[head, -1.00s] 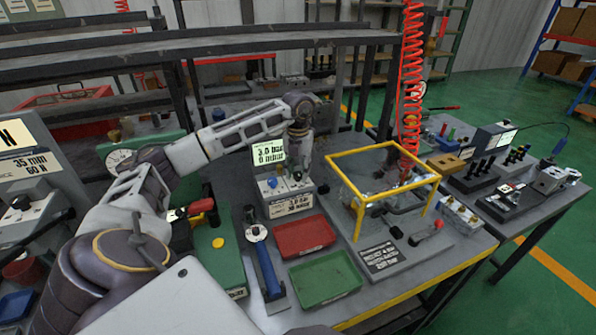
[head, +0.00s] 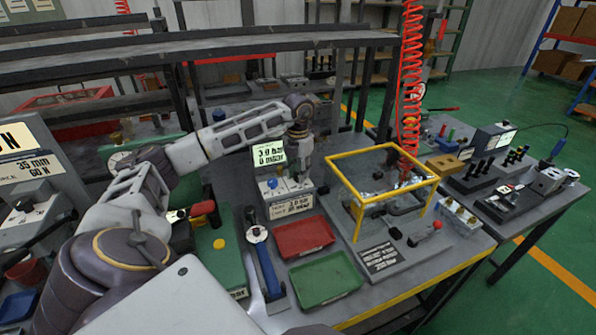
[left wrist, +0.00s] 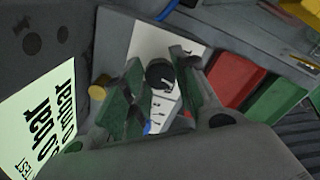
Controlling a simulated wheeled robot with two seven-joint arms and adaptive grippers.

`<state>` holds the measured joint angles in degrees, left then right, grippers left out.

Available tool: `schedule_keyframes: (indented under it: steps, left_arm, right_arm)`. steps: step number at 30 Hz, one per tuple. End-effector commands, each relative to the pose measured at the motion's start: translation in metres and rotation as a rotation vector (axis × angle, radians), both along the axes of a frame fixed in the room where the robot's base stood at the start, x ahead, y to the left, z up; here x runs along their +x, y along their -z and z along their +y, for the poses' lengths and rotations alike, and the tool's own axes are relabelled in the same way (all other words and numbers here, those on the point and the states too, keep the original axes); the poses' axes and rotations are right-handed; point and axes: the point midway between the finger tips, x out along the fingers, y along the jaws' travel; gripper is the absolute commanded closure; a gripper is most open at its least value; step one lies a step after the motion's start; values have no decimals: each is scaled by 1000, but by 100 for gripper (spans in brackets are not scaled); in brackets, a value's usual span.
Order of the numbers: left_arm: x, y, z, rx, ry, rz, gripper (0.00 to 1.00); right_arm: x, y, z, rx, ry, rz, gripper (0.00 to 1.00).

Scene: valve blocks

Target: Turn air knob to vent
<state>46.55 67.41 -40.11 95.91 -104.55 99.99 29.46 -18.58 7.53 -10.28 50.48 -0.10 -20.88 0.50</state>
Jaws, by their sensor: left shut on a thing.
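The test unit (head: 291,207) is a grey box with a lit screen (head: 268,153) reading 3.0 bar and 0 mbar. A blue knob (head: 272,183) stands on its top; blue also shows low in the left wrist view. My left gripper (head: 297,180) points down at the right part of the unit's top. In the left wrist view my left gripper (left wrist: 160,95) has its green-padded fingers closed around the air knob (left wrist: 159,74), dark at one end with a pale, marked part beside it. The fingers hide much of the knob, so its setting cannot be read.
A red tray (head: 304,237) and a green tray (head: 326,279) lie in front of the unit. A yellow frame (head: 374,150) stands to the right, near a red coiled hose (head: 411,80). A blue-handled tool (head: 266,266) lies left of the trays.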

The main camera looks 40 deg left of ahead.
Motion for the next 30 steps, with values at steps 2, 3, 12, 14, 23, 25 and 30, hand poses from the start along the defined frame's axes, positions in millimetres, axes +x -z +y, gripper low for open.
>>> schedule_keyframes:
  steps: [2,3,12,14,23,25,30]
  left_arm:
    - [1,-2,0,0,56,-2,95]
    - [1,-2,0,0,87,-2,95]
    - [1,-2,0,0,320,-4,95]
    - [1,-2,0,0,360,-4,95]
    - [1,-2,0,1,502,-4,95]
    - [1,-2,0,1,520,-4,95]
    - [1,-2,0,1,540,-5,95]
  right_arm:
    - [-3,-1,-3,-3,-1,3,100]
    - [-4,-1,-4,-4,-1,3,100]
    - [-6,-1,-12,-12,-4,1,100]
    - [-9,-1,-13,-13,-3,6,100]
    - [-24,1,-18,-18,-5,21,100]
    - [-26,2,-18,-19,-5,22,100]
    - [-25,1,-19,-19,-6,20,100]
